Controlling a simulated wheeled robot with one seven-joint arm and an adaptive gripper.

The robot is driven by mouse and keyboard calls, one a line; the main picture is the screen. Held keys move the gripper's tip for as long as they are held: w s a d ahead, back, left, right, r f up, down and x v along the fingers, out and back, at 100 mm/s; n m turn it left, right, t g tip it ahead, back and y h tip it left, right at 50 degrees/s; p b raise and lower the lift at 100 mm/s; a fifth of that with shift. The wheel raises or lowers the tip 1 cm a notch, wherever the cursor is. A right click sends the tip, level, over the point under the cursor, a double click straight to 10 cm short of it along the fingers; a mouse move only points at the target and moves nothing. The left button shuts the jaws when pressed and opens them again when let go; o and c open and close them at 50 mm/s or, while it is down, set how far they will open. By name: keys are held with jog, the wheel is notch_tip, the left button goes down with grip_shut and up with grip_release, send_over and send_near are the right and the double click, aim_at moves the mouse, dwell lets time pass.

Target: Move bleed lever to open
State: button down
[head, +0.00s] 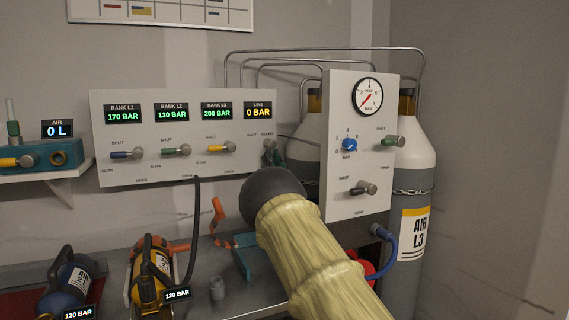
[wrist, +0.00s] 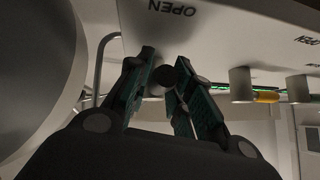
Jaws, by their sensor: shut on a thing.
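The bleed lever (head: 269,143) is at the right end of the white bank panel (head: 180,166), under the LINE display, which reads 0 BAR. Only a small grey part of it shows beside the BLEED label. My gripper (head: 273,157) reaches up to it from below, partly hidden by my wrist. In the wrist view, my gripper (wrist: 158,88) has its two green-padded fingers shut on the dark lever knob (wrist: 153,78). An OPEN label shows above the fingers there. The lever's exact angle is hard to tell.
Bank levers with blue, green and yellow (head: 221,149) handles are to the left. The regulator panel (head: 356,190) stands close on the right, before grey cylinders (head: 412,180). An orange lever-like part (head: 217,215) and bottles with 120 BAR tags (head: 150,270) are below.

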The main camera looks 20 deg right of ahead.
jog(key=shift+d+n, duration=0.1)
jog(key=shift+n, duration=0.2)
jog(key=c, duration=1.3)
grip_release()
jog(key=shift+o, duration=0.2)
jog(key=shift+r, duration=0.1)
notch_tip(320, 180, up, 10)
jog(key=shift+f, duration=0.1)
